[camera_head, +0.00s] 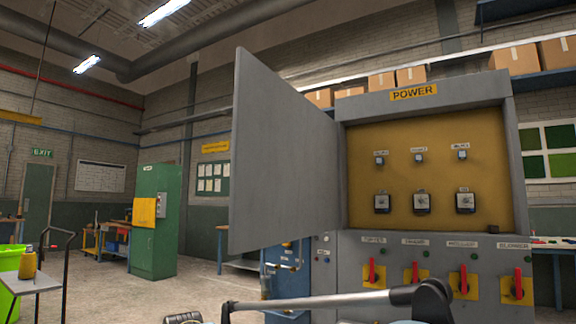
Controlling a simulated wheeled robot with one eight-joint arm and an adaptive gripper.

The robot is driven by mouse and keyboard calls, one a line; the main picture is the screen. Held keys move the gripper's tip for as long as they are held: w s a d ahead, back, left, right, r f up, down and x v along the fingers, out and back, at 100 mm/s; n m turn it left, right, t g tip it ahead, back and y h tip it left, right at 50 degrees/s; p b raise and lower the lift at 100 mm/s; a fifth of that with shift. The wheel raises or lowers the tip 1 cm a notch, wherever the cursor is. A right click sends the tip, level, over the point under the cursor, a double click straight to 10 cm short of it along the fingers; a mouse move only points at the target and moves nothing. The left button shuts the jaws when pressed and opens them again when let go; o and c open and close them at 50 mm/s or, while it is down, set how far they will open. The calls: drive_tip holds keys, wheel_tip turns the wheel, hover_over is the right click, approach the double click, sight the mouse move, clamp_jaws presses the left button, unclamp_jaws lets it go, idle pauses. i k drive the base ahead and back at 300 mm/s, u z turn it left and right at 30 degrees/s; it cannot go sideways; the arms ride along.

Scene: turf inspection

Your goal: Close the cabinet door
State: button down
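The grey power cabinet (355,170) stands at the right, with a yellow "POWER" label at its top. Its door (280,155) is hinged on the left side of the opening and stands wide open, swung out toward me. The opening shows a yellow back panel (440,150) with small indicators above and several square switches below. A silver and black link of my arm crosses the bottom of the view, in front of the cabinet's lower part. My gripper's fingers are not visible.
Below the opening are several red-handled switches (463,279) on yellow plates. A blue unit (286,270) stands beside the cabinet, partly behind the door. A green cabinet (155,222) stands farther back left. A small table (35,283) is at the far left. Open floor lies between.

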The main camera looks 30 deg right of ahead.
sight(283, 188)
drive_tip(key=z, duration=0.05)
drive_tip(key=i, duration=1.35)
drive_tip(key=z, duration=4.85)
